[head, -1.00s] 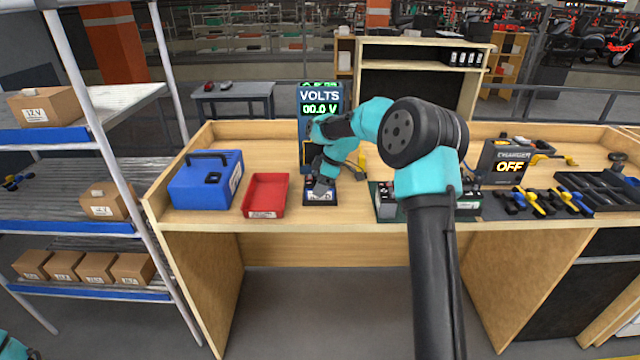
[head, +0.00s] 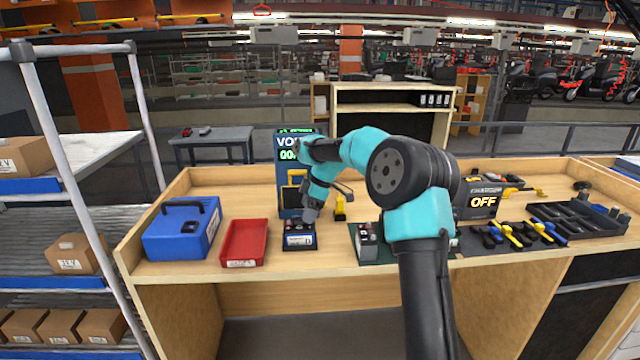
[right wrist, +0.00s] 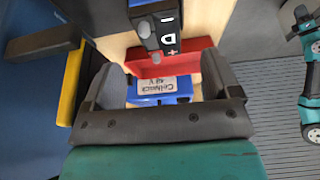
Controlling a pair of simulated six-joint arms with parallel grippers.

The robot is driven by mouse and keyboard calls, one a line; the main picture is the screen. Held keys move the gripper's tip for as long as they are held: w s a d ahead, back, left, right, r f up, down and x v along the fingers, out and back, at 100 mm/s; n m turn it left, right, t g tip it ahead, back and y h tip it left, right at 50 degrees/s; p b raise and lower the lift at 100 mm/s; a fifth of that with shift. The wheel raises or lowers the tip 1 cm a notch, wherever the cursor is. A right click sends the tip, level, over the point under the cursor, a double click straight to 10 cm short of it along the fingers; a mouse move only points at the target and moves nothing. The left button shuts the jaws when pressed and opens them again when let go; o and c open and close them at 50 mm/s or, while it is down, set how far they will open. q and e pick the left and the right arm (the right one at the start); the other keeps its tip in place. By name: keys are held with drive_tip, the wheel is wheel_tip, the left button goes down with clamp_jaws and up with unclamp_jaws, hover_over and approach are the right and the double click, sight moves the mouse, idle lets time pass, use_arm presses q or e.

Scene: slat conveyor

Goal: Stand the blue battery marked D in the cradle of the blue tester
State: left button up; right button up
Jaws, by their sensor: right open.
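The blue tester (head: 282,205) stands upright on the bench with a lit green reading. At its foot is a low dark block (head: 299,241) with a white label and red spots on top. My right gripper (head: 310,213) is just above this block, pointing down. In the right wrist view its fingers (right wrist: 162,82) are open and spread apart. A black face marked D (right wrist: 167,42), with plus and minus signs and metal terminals, shows beyond them. Below it are a red part and a blue part labelled 48 V (right wrist: 165,86). I cannot tell how the battery sits in the cradle.
A red tray (head: 232,261) and a blue case (head: 165,245) stand left of the tester. The bench behind the tester's left side is clear.

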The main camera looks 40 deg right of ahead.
drive_tip(key=v, duration=0.9)
drive_tip(key=shift+r, duration=0.2)
drive_tip(key=shift+d, duration=0.1)
